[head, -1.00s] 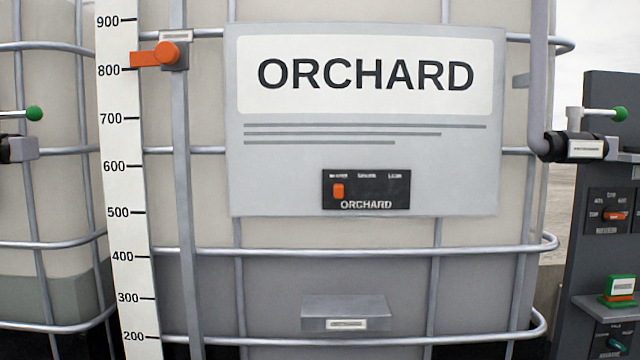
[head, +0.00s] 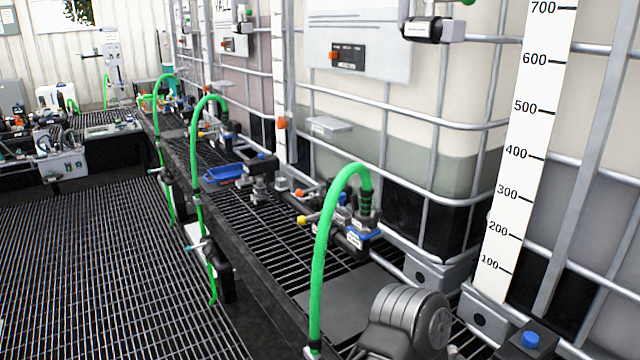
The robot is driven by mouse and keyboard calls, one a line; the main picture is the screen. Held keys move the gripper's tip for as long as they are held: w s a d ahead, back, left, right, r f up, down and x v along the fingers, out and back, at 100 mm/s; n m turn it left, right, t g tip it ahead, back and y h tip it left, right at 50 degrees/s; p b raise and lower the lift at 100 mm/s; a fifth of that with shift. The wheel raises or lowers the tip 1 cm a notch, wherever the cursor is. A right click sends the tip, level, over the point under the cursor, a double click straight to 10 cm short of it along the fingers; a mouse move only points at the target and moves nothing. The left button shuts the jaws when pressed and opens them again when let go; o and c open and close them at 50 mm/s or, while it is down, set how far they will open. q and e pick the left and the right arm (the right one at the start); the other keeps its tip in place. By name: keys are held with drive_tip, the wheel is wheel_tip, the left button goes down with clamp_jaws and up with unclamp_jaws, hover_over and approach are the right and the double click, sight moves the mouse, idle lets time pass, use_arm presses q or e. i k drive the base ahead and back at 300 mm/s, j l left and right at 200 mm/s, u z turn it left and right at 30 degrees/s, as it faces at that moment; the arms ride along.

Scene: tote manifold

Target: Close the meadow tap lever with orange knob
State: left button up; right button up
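A small orange knob (head: 300,193) sits on a dark pipe fitting low in front of the middle tank, in the head view. A yellow knob (head: 302,219) stands just nearer on the same row of fittings. Another small orange spot (head: 201,134) shows farther back, too small to make out. No label reading "meadow" can be made out, so I cannot tell which knob belongs to the meadow tap. Whether these levers are open or closed is unclear. Neither of my grippers is in view.
A green hose (head: 322,250) arches up in front of the fittings, with more hoses behind. Caged tanks (head: 400,120) line the right. The grated floor (head: 100,250) at left is largely clear.

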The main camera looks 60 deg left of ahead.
sight(299, 193)
drive_tip(key=u, duration=1.9)
drive_tip(key=i+j, duration=0.25)
drive_tip(key=j, duration=0.15)
drive_tip(key=i+j, duration=0.25)
drive_tip(key=j, duration=0.15)
drive_tip(key=i+j, duration=0.25)
drive_tip(key=j, duration=0.15)
drive_tip(key=i+j, duration=0.25)
drive_tip(key=j, duration=0.2)
drive_tip(key=z, duration=0.8)
